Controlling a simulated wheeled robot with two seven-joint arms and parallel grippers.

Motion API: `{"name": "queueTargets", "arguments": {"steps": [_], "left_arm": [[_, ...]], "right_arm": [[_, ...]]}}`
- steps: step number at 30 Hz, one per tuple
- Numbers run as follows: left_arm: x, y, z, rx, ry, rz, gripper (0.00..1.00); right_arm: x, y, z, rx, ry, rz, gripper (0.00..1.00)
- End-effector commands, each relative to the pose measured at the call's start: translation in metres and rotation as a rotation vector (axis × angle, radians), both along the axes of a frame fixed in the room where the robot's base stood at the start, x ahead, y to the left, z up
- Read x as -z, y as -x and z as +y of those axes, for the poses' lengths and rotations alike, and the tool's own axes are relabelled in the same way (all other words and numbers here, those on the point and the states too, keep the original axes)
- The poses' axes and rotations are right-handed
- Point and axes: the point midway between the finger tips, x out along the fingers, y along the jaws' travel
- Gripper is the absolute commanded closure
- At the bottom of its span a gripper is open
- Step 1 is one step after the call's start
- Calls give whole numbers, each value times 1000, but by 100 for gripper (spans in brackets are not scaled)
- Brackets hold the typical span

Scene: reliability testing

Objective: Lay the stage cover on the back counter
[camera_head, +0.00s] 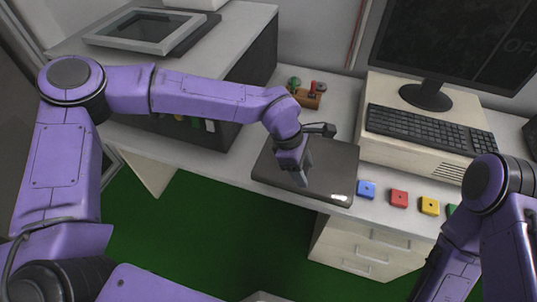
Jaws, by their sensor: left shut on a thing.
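A dark flat rectangular panel (333,160), which I take to be the stage cover, is at the desk in the middle of the view. It has a small pale mark near its front right corner. My left gripper (303,182) points down at the middle of this panel and is shut on it; its fingertips and the exact grip point are hard to see. I cannot tell whether the panel rests on the desk or is slightly raised. My right arm shows at the right edge, but its gripper is out of view.
A grey-framed dark plate (122,45) lies on the grey cabinet top at the back left. A monitor, a keyboard (428,130) and a beige computer case stand right of the panel. Blue (366,190), red (399,198) and yellow (430,206) blocks line the desk's front. A small wooden holder (310,99) stands behind.

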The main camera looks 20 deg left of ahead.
Motion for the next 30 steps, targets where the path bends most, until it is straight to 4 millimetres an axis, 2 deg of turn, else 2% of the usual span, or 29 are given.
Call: {"name": "queueTargets", "arguments": {"steps": [1,6,14,15,23,27,28,30], "left_arm": [[-7,-7,16,-7,2,1,84],[-6,-28,62,-5,1,1,84],[-4,-51,113,-2,0,1,84],[7,-49,110,2,-1,6,84],[37,-49,109,2,-1,3,84],[62,-49,109,2,-2,3,84],[61,-50,111,1,-2,3,84],[67,-51,113,1,-1,1,84]], "right_arm": [[-11,0,0,0,0,0,57],[-27,0,0,0,0,0,57],[-45,0,0,0,0,0,57],[-46,0,0,0,0,0,57],[-55,0,0,0,0,0,57],[-65,0,0,0,0,0,57],[-72,0,0,0,0,0,57],[-74,0,0,0,0,0,57]]}}
